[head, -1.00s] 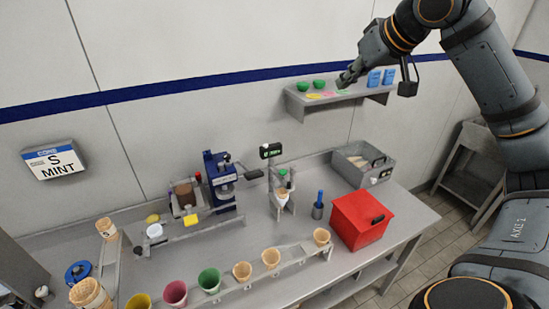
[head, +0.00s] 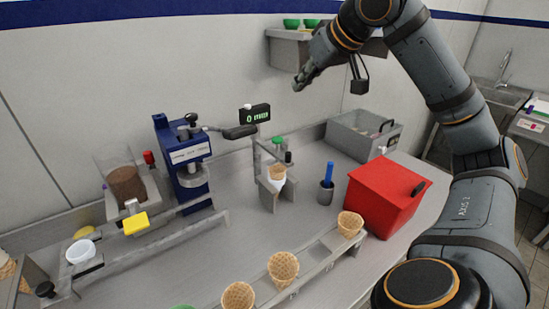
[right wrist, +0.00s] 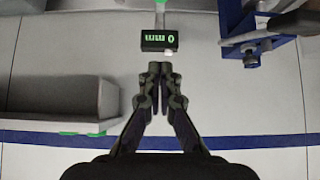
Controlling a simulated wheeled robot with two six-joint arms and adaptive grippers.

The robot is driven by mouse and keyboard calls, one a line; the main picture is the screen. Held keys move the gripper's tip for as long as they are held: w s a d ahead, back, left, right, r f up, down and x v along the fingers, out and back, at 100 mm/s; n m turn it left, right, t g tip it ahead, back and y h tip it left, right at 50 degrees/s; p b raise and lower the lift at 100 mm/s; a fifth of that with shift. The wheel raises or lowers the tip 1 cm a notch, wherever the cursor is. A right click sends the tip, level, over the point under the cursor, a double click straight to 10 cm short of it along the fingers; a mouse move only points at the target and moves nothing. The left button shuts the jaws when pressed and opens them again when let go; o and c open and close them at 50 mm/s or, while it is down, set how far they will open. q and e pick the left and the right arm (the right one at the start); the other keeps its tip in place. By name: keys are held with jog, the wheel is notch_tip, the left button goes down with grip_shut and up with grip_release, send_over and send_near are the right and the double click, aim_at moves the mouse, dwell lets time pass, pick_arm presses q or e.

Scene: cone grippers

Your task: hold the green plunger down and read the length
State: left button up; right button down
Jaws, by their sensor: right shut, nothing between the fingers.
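A black display (head: 255,114) with green digits stands above the stand. In the right wrist view the display (right wrist: 159,40) appears upside down and reads 0 mm; a bit of green (right wrist: 160,2) shows beyond it at the top edge. My right gripper (head: 297,86) is shut and empty, above and to the right of the display, clear of the plunger. My left gripper is not in view.
A red box (head: 385,195) and a cup with a blue handle (head: 327,182) stand right of the stand. A blue press (head: 184,160) stands left. Cones (head: 283,269) sit in a front rack. A wall shelf (head: 290,49) is behind my right gripper.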

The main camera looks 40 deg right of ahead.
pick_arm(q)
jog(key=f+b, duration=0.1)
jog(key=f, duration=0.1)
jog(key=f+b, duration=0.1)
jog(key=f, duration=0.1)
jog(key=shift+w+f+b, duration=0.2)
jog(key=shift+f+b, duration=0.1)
pick_arm(e)
notch_tip(320, 180, down, 4)
jog(key=shift+f, duration=0.25)
jog(key=x, duration=0.4)
jog(key=s+f+b+x, duration=0.1)
jog(key=x, duration=0.3)
jog(key=b+x, duration=0.1)
jog(key=x, duration=0.3)
jog(key=shift+s+f, duration=0.2)
jog(key=shift+f, duration=0.15)
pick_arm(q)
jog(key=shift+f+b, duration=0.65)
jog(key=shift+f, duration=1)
pick_arm(e)
jog(key=shift+a+f, duration=0.1)
jog(key=shift+f, duration=0.4)
